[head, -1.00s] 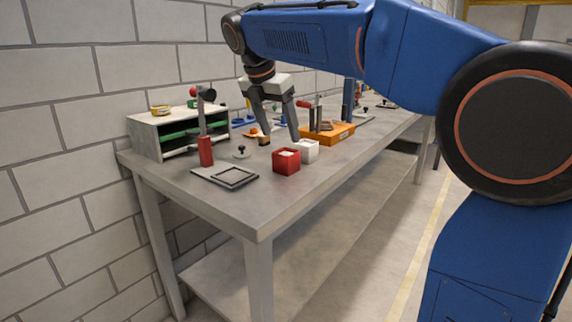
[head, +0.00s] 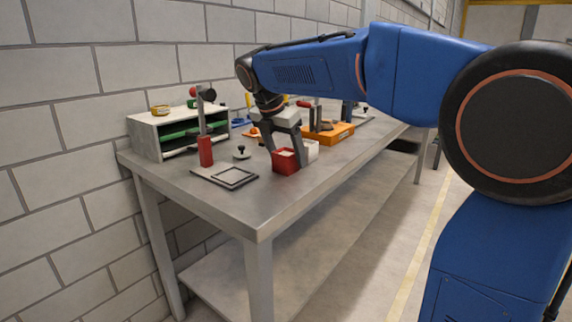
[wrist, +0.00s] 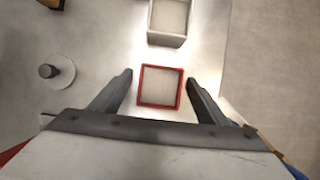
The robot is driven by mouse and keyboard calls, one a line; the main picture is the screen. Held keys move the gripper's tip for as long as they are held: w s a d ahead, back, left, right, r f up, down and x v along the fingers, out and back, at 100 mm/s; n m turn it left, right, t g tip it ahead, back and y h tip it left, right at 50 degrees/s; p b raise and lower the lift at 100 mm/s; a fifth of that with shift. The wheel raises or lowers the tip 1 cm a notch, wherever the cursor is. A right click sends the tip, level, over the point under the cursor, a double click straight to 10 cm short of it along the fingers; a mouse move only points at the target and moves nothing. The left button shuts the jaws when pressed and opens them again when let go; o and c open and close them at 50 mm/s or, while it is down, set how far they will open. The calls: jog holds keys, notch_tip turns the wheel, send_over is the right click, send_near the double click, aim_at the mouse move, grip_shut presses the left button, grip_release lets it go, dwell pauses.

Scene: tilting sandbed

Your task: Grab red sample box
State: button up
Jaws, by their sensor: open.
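The red sample box (head: 285,166) stands upright on the grey workbench, near its front edge. It has a pale filling or inner surface. In the wrist view the red box (wrist: 159,87) lies between the two finger tips, with a gap on each side. My gripper (head: 287,160) is open around the box in the head view, one finger on its left and one on its right. In the wrist view my gripper (wrist: 158,80) holds nothing. Whether the fingers touch the bench cannot be told.
A white box (head: 311,151) stands close behind the red one; it also shows in the wrist view (wrist: 168,22). A black-framed square plate (head: 232,177), a red-based post (head: 205,151) and a small black knob (head: 241,153) stand to the left. An orange tray (head: 330,134) is behind.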

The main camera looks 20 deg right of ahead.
jog(key=shift+c, duration=0.4)
jog(key=c, duration=1.2)
jog(key=shift+c, duration=0.2)
jog(key=shift+r, duration=0.15)
